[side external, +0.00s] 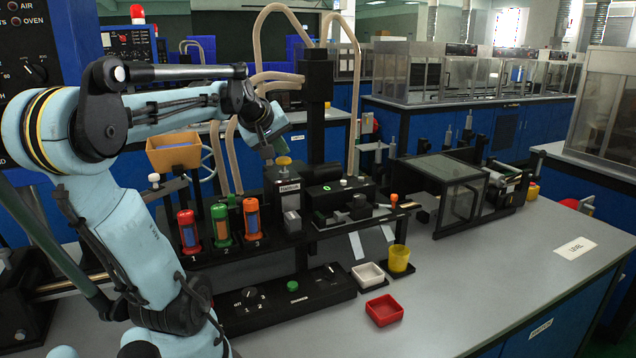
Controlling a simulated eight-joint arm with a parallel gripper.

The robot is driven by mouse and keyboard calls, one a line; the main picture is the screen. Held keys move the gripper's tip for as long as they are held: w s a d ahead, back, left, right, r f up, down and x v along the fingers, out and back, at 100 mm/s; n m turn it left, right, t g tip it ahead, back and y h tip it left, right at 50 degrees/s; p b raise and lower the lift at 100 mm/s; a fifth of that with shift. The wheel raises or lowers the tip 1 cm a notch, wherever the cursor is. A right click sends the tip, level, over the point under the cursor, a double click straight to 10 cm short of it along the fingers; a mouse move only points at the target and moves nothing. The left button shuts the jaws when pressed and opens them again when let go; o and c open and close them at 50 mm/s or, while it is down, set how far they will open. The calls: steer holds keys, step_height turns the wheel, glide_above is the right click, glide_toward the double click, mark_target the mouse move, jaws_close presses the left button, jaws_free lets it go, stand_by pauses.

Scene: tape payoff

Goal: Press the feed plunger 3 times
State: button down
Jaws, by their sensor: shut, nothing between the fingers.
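A yellow knob (284,161) tops a dark block with a small label, left of the black column; I take it to be the feed plunger. The label is too small to read surely. My gripper (268,152) is shut and empty, tilted downward just above and to the left of the knob. I cannot tell whether its fingertips touch the knob.
Red, green and orange cylinders (222,225) stand in numbered places to the left. A black control panel with a green button (292,286) lies in front. A white tray (368,275), yellow cup (399,258) and red tray (384,311) sit right of it.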

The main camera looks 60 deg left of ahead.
mark_target(280, 159)
steer(key=shift+f, duration=1)
stand_by(0.8)
steer(key=shift+r, duration=1.7)
steer(key=shift+r, duration=2.5)
steer(key=shift+r, duration=1.9)
steer(key=shift+f, duration=0.1)
steer(key=shift+f, duration=4.35)
